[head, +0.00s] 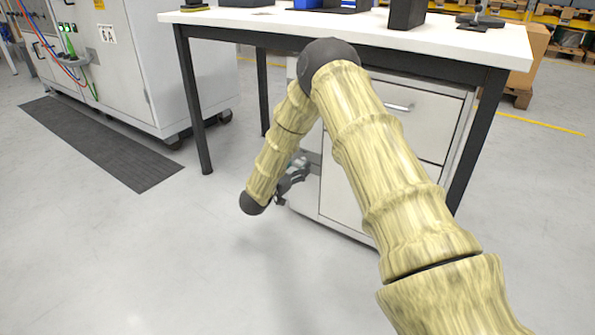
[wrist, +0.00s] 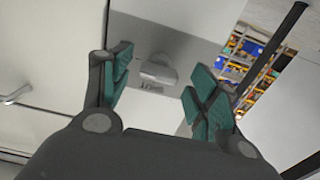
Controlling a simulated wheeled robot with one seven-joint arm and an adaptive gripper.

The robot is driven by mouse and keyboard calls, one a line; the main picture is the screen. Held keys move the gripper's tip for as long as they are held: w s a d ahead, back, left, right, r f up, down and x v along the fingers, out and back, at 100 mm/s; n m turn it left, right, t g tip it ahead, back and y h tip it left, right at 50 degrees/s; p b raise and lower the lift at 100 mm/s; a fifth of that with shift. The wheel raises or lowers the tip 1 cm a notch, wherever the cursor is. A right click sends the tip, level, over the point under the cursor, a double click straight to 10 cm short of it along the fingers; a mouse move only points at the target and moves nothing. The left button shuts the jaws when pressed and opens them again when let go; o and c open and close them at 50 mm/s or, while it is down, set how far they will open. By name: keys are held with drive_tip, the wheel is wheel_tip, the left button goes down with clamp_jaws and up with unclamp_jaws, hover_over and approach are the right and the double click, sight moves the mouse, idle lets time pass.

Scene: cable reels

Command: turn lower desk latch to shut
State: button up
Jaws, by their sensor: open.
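The lower desk latch (wrist: 157,71) is a small light-grey handle on a grey plate on the desk cabinet (head: 345,190). In the wrist view it lies between my gripper's fingers (wrist: 160,78), slightly beyond the tips. My gripper is open, with green pads on both sides of the latch; I cannot tell whether either pad touches it. In the head view my gripper (head: 298,168) is low at the cabinet's left edge, under the desk (head: 440,38). There my arm and gripper hide most of the latch.
Black desk legs (head: 192,100) stand at the left and right. A large grey machine (head: 125,60) and a dark floor mat (head: 100,142) are at the left. The floor in front is clear.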

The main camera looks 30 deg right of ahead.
drive_tip(key=shift+w+d, duration=0.15)
drive_tip(key=shift+d, duration=0.35)
drive_tip(key=c, duration=1)
